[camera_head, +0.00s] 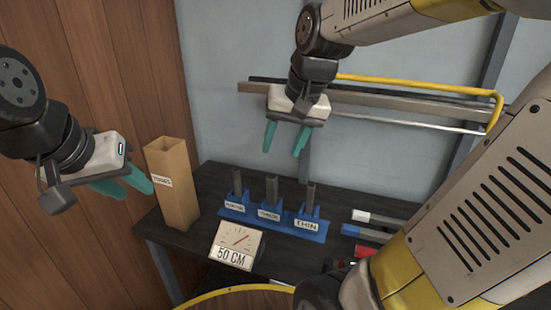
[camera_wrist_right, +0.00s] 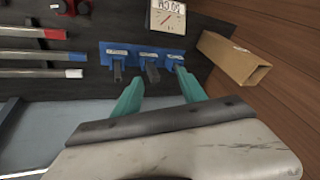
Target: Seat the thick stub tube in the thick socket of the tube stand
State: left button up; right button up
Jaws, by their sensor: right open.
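The blue tube stand (camera_head: 262,228) sits on the dark table with three labelled sockets in a row. A dark grey upright tube shows at each: left (camera_head: 237,183), middle (camera_head: 271,187), right (camera_head: 310,195). The right label reads THIN; the middle looks like THICK and the left is too small to read surely. I cannot tell which tube is the thick stub. My right gripper (camera_head: 284,142) is open and empty, above and behind the stand. In the right wrist view the stand (camera_wrist_right: 104,50) lies beyond its teal fingers (camera_wrist_right: 160,78). My left gripper (camera_head: 130,188) looks open and empty, left of the box.
A tall cardboard box (camera_head: 176,205) stands left of the stand. A 50 CM dial sign (camera_head: 236,246) is in front. Bars with white (camera_head: 360,215), blue (camera_head: 350,230) and red (camera_head: 364,251) ends lie at right. A rail (camera_head: 400,105) is behind.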

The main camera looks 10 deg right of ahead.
jog(key=s+a+n+t, duration=0.1)
jog(key=s+n+t, duration=0.1)
jog(key=s, duration=0.6)
jog(key=shift+f, duration=0.2)
dwell(0.8)
